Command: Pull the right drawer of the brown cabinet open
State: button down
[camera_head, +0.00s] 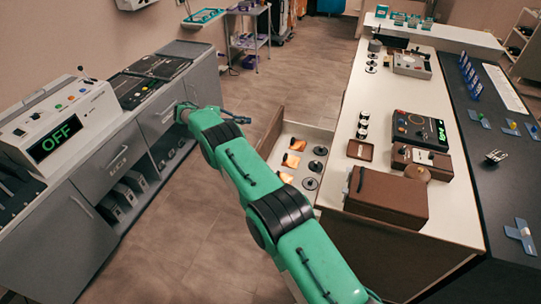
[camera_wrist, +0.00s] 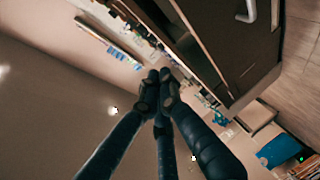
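A wood-brown cabinet with a pale top (camera_head: 403,130) stands right of the aisle in the head view. One drawer (camera_head: 323,134) on its aisle side is open, with several orange pieces and dark discs inside. I cannot tell whether it is the right drawer. My gripper (camera_head: 236,116) is small in the head view, above the aisle, apart from the open drawer. In the wrist view, the dark fingers of my gripper (camera_wrist: 163,76) meet at their tips with nothing visible between them. A dark brown cabinet face (camera_wrist: 235,55) with a silver handle (camera_wrist: 262,12) lies beyond, to the upper right, apart from the fingers.
Grey cabinets (camera_head: 100,160) with handled drawers line the left side, bearing a white device (camera_head: 62,128) that reads OFF. A brown box (camera_head: 387,196) and several instruments sit on the pale top. A dark counter (camera_head: 500,180) adjoins it. The tiled aisle (camera_head: 190,250) has free floor.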

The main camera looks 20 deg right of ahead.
notch_tip(320, 180, up, 8)
jog(key=s+d+f+m+g+y+p, duration=0.1)
jog(key=s+d+f+y+p, duration=0.2)
jog(key=s+d+f+y, duration=0.4)
jog(key=s+f+m+t+y+p, duration=0.2)
jog(key=s+f+m+y+p, duration=0.3)
jog(key=s+y, duration=0.45)
jog(key=s+d+r+m+t+y+p, duration=0.1)
jog(key=d+r+m+t+y+p, duration=0.35)
jog(key=d+r+m+t, duration=0.9)
jog(key=a+f+m+g, duration=0.1)
jog(key=a+f, duration=0.1)
jog(key=f, duration=0.7)
jog(key=a+f+m+g, duration=0.1)
jog(key=a+f, duration=0.1)
jog(key=f, duration=0.8)
jog(key=shift+f+b, duration=0.25)
jog(key=shift+b, duration=0.1)
jog(key=shift+a, duration=0.1)
